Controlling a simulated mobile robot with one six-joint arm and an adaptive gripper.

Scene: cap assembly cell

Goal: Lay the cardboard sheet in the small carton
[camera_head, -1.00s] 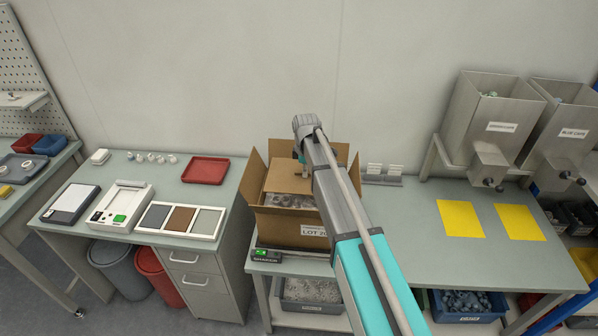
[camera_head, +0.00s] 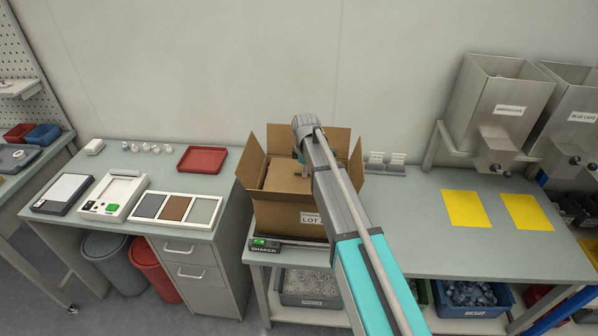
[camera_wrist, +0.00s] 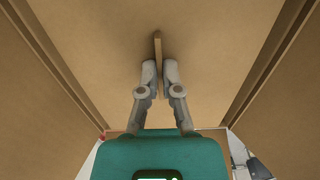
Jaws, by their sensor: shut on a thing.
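The small carton (camera_head: 276,219) stands open on the shaker at the left of the right bench, its flaps spread outward. The brown cardboard sheet (camera_head: 281,180) is inside the carton mouth, looking roughly level and covering what is beneath. In the wrist view the sheet (camera_wrist: 85,60) fills much of the picture between the carton walls. My gripper (camera_wrist: 160,72) is shut on the small upright tab (camera_wrist: 157,45) of the sheet. In the head view my gripper (camera_head: 302,172) is over the carton, partly hidden by my arm. Whether the sheet rests on the contents I cannot tell.
The shaker (camera_head: 266,243) shows a green light. Two yellow mats (camera_head: 466,208) lie on the right bench below the hoppers (camera_head: 505,105). A red tray (camera_head: 203,159) sits on the left bench.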

